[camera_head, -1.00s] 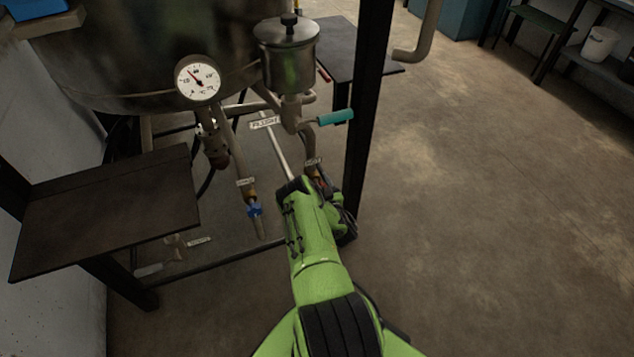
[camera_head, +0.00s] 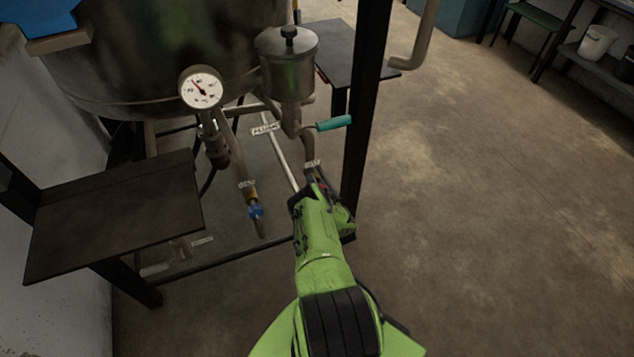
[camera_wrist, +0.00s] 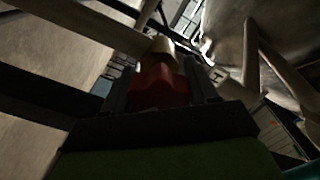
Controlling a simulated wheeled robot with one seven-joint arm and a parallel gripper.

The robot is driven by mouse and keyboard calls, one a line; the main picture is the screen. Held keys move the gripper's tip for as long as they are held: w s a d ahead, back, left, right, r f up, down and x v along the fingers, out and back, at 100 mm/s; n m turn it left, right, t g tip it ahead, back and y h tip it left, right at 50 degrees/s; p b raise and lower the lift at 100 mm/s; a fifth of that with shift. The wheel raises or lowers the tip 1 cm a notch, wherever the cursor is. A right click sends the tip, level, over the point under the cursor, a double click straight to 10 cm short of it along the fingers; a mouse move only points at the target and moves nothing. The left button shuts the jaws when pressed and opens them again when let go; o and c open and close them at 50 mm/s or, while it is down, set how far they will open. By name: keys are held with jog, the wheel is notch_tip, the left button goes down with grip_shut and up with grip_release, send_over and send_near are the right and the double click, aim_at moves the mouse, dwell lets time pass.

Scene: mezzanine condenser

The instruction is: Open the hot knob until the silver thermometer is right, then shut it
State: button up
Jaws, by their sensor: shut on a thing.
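The silver thermometer (camera_head: 201,88) is a round white dial on the tank's front, its dark needle pointing up and to the left; its numbers are too small to read. My gripper (camera_wrist: 160,95) is shut on the red hot knob (camera_wrist: 158,86), which sits between its two dark fingers in the wrist view. In the head view my green arm reaches down to the pipe with a small white label (camera_head: 311,165), and its wrist hides most of the knob. A blue knob (camera_head: 256,211) sits on the labelled pipe to the left.
A teal-handled lever (camera_head: 334,123) is just above my wrist. A black post (camera_head: 367,110) stands close on the right. A dark shelf (camera_head: 115,215) is at the left, and a metal pot (camera_head: 288,65) hangs beside the tank. Open concrete floor (camera_head: 500,210) lies right.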

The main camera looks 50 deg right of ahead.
jog(key=m+p, duration=0.2)
jog(key=m, duration=0.8)
jog(key=shift+d+f, duration=0.1)
jog(key=shift+f, duration=0.05)
jog(key=shift+m, duration=0.4)
jog(key=shift+s, duration=0.1)
jog(key=o, duration=1)
jog(key=shift+c, duration=0.2)
jog(key=shift+f, duration=0.2)
